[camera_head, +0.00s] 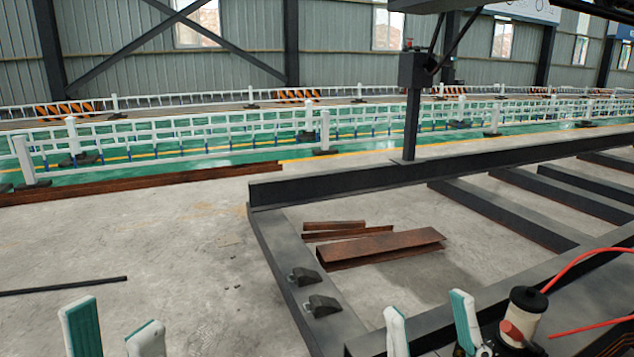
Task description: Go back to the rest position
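My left gripper (114,325) shows at the bottom left of the head view. Its two white fingers with green pads stand apart with bare floor between them. My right gripper (430,318) shows at the bottom, right of the middle. Its two fingers are also apart and nothing shows between them. The lower parts of both grippers are cut off by the picture's edge.
A dark steel frame (400,176) with several crossbars fills the right side. Rusty beams (375,246) lie on the floor inside it. A thin dark bar (62,287) lies at the left. White railings (190,132) stand behind. The concrete floor (150,235) at left is mostly clear.

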